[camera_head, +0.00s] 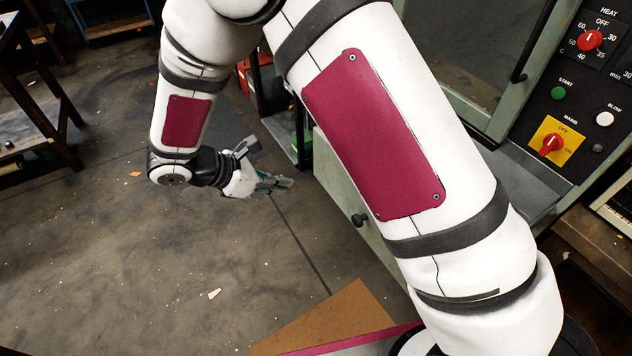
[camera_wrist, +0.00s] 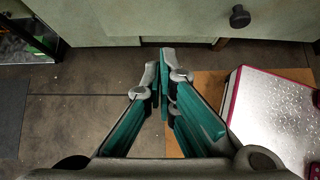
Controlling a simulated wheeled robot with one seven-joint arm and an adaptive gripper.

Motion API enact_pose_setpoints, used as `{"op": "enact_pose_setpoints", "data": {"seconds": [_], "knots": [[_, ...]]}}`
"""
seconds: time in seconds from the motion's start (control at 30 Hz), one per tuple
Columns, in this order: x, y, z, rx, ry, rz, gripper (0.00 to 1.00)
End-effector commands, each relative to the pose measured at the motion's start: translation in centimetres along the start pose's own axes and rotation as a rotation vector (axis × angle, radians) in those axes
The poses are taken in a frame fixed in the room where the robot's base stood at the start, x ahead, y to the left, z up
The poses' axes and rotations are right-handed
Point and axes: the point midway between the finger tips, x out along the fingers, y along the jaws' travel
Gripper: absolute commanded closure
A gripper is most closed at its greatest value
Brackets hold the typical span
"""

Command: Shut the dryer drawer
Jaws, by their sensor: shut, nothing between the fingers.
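The dryer's grey-green drawer front (camera_head: 340,185), with a black knob (camera_head: 359,219), shows below the dryer body in the head view. My arm covers much of it, so I cannot tell how far out the drawer stands. My gripper (camera_head: 280,186) is to the left of the front, low over the floor. In the wrist view a grey-green panel (camera_wrist: 150,22) with a black knob (camera_wrist: 239,17) spans the top. My gripper (camera_wrist: 160,62) is shut and empty, its fingertips pointing at the panel's lower edge. I cannot tell whether they touch it.
The dryer's control panel (camera_head: 575,85) is at the upper right. A dark wooden table (camera_head: 40,120) stands at the left. A brown board (camera_head: 335,318) lies on the floor at the bottom. The floor (camera_head: 130,260) at left is open, with small scraps.

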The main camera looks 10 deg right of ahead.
Motion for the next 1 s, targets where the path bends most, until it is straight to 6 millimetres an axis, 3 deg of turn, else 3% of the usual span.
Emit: {"op": "enact_pose_setpoints", "data": {"seconds": [0.17,0.6,0.8,1.0], "knots": [[1.7,-0.1,0.0,-0.004,-0.003,-0.003,1.0],[10.1,-0.1,0.0,-0.002,-0.001,-0.005,1.0],[12.0,-0.1,1.9,0.0,0.0,-0.003,1.0],[12.8,-0.1,2.7,0.0,0.001,-0.001,1.0]]}}
